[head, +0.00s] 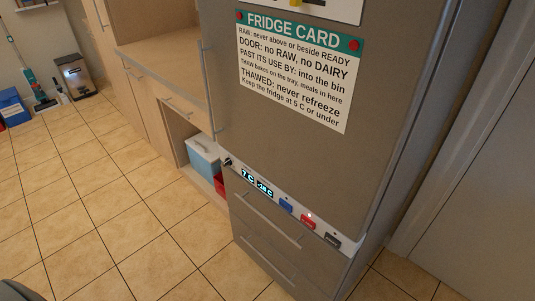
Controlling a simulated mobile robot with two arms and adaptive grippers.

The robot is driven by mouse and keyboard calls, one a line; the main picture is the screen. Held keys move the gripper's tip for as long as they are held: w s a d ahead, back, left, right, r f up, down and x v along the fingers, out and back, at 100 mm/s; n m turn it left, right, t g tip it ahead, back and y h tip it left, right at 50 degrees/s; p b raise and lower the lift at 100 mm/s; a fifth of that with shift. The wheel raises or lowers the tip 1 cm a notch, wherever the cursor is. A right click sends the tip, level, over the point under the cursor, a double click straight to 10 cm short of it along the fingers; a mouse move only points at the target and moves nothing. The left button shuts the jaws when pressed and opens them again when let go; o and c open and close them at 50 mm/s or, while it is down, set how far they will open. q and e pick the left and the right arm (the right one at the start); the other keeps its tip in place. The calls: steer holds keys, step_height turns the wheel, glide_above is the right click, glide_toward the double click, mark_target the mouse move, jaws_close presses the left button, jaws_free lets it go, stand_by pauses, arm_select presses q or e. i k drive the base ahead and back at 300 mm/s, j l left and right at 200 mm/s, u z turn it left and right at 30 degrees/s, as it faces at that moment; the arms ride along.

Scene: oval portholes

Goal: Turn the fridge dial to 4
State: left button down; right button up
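The grey fridge (285,160) stands right of centre in the head view, with its upper door shut. A white control strip crosses its front below that door. A small dark knob (228,162), which looks like the dial, sits at the strip's left end; its pointer and numbers are too small to read. Beside it, one lit display (247,175) seems to read 7 C, and a second display (265,188) seems to read -18 C. Neither gripper is in view.
A blue switch (286,205), a red switch (308,221) and a grey switch (332,239) follow along the strip. Drawers with bar handles lie below. A fridge card (297,75) hangs on the door. A cool box (203,157) stands under the counter at left. The tiled floor (110,220) in front is clear.

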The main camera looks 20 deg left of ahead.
mark_target(228, 162)
steer(key=i+j+z, duration=0.15)
steer(key=j+z, duration=0.3)
steer(key=j, duration=0.7)
steer(key=j+z, duration=0.4)
steer(key=j, duration=0.75)
